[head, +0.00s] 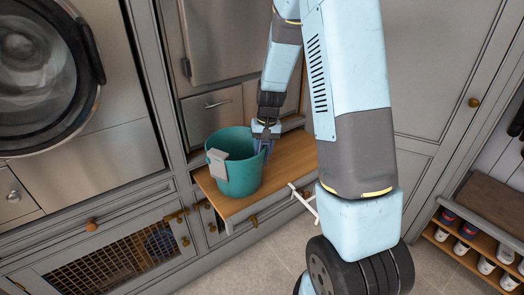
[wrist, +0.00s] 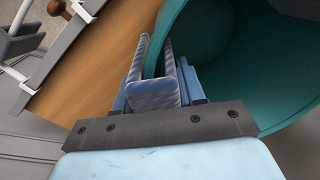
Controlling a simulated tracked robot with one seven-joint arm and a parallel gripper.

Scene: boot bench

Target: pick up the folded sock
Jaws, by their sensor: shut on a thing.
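The folded sock (wrist: 152,95) is grey-blue and finely striped. In the wrist view it is bent over the rim of the teal bucket (wrist: 225,45), with one leg outside and one inside the wall. My gripper (wrist: 156,82) is shut on it, with a light blue finger on each side. In the head view my gripper (head: 266,131) points down at the right rim of the bucket (head: 238,178). A small bluish part of the sock (head: 265,147) shows below the fingers there. The sock's lower ends are partly hidden.
The bucket stands on a wooden bench top (head: 287,165), with a grey piece (head: 217,164) on its left side. Cabinet fronts rise behind. A white rail-like object (head: 305,202) is at the bench's front edge. A shoe rack (head: 470,254) stands at right.

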